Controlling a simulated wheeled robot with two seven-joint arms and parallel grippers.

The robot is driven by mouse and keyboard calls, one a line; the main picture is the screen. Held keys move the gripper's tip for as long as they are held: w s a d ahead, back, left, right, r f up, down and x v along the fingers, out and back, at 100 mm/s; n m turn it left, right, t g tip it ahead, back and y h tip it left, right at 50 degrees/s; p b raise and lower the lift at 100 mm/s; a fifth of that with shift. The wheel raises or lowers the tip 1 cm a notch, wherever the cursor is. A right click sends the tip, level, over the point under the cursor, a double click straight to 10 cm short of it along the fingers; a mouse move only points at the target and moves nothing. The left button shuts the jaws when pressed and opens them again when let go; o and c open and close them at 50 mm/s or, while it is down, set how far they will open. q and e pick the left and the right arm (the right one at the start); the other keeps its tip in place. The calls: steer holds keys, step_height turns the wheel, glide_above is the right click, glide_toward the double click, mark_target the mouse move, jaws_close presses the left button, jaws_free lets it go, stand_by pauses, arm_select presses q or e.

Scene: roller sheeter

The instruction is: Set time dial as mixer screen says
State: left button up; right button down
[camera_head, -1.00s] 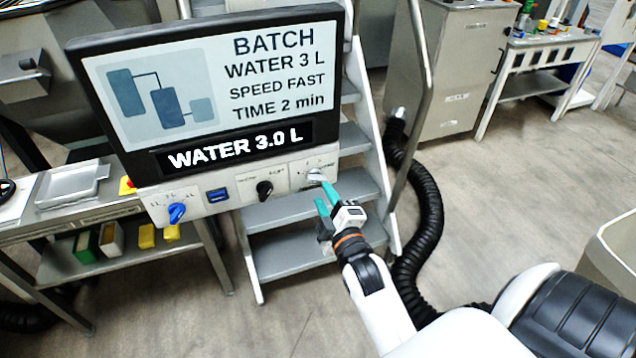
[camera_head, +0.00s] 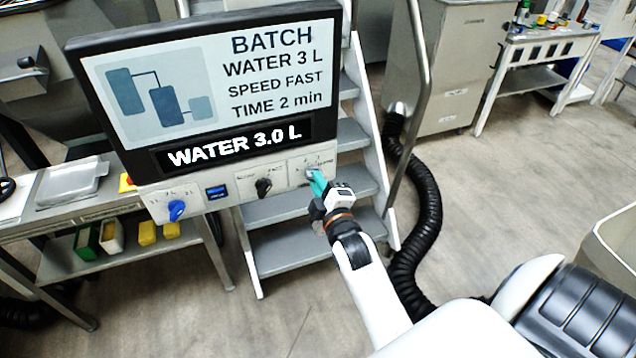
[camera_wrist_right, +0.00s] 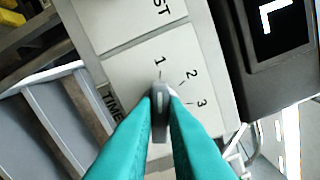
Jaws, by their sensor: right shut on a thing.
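The mixer screen (camera_head: 215,85) reads BATCH, WATER 3 L, SPEED FAST, TIME 2 min, with WATER 3.0 L on a black strip below. The time dial (camera_wrist_right: 160,97) is a grey knob with a light line on it, beside the marks 1, 2 and 3 and the word TIME in the right wrist view. My right gripper (camera_head: 318,182) has teal fingers shut on this dial at the right end of the panel; they also show in the wrist view (camera_wrist_right: 160,108). The dial's line seems to point near the 1. My left gripper is not in view.
Metal steps (camera_head: 290,250) stand behind and below. A black hose (camera_head: 428,200) curves on the floor at the right.

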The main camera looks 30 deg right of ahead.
steer(key=shift+d+r+m+p, duration=0.1)
steer(key=shift+m+p, duration=1.95)
steer(key=shift+m, duration=2.35)
steer(key=c, duration=1.5)
jaws_free()
steer(key=shift+o, duration=0.2)
steer(key=shift+s, duration=0.1)
steer(key=b+v, duration=0.2)
steer(key=v, duration=1)
steer(key=shift+b, duration=0.3)
